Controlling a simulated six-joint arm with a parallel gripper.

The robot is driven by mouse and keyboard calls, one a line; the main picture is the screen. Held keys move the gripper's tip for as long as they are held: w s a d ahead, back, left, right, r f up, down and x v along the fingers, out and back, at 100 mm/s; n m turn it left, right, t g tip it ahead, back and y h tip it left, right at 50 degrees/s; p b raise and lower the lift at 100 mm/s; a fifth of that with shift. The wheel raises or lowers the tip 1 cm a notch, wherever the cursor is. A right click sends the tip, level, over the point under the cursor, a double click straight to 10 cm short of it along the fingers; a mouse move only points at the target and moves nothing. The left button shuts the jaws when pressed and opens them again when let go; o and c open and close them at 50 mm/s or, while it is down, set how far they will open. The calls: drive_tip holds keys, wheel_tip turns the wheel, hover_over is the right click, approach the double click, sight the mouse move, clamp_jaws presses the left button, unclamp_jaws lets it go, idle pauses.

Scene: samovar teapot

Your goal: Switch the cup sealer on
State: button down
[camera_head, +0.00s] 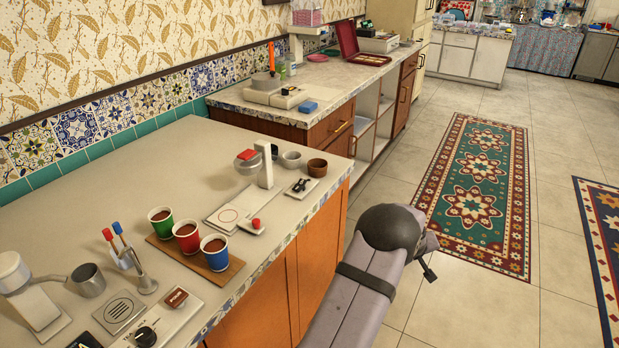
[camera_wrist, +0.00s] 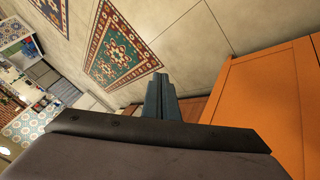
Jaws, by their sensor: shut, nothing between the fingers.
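A white machine with an upright column (camera_head: 265,165) stands near the counter's right edge. I take it to be the cup sealer. My gripper (camera_wrist: 158,82) is shut and empty in the wrist view, over the floor beside the orange cabinet front (camera_wrist: 270,100). It is off the counter and apart from the machine. The sealer is not in the wrist view.
A green cup (camera_head: 160,219), red cup (camera_head: 186,237) and blue cup (camera_head: 215,252) stand on a wooden board left of the machine. The back-left counter (camera_head: 130,185) is clear.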

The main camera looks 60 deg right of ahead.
drive_tip(key=w+d+r+n+t+h, duration=0.2)
drive_tip(key=w+d+r+n+t, duration=0.25)
drive_tip(key=w+r, duration=0.35)
drive_tip(key=w+d+r+n+t+h, duration=0.1)
drive_tip(key=w+d+r+n+t, duration=0.35)
drive_tip(key=w+r, duration=0.35)
drive_tip(key=w+a+r+n+t+y, duration=0.2)
drive_tip(key=w+a+r+t+y, duration=0.1)
drive_tip(key=a, duration=0.4)
drive_tip(key=w+a+r+n+t+y, duration=0.2)
drive_tip(key=w+a+y, duration=0.3)
drive_tip(key=a, duration=0.3)
drive_tip(key=shift+w+a+r+n+t+y, duration=0.3)
drive_tip(key=shift+w+r+t+y, duration=0.05)
drive_tip(key=shift+r+t+y, duration=0.45)
drive_tip(key=shift+w, duration=0.1)
hover_over(300, 186)
drive_tip(key=f+v, duration=0.1)
drive_tip(key=v, duration=0.2)
drive_tip(key=shift+w+a+f+p, duration=0.1)
drive_tip(key=shift+f+p, duration=0.1)
drive_tip(key=shift+f, duration=0.25)
drive_tip(key=shift+a+f+p, duration=0.15)
drive_tip(key=shift+f, duration=0.3)
drive_tip(key=shift+d+f, duration=0.25)
drive_tip(key=shift+f, duration=0.25)
drive_tip(key=shift+d+f, duration=0.2)
drive_tip(key=shift+f, duration=0.3)
drive_tip(key=shift+d+f, duration=0.4)
drive_tip(key=shift+f, duration=0.45)
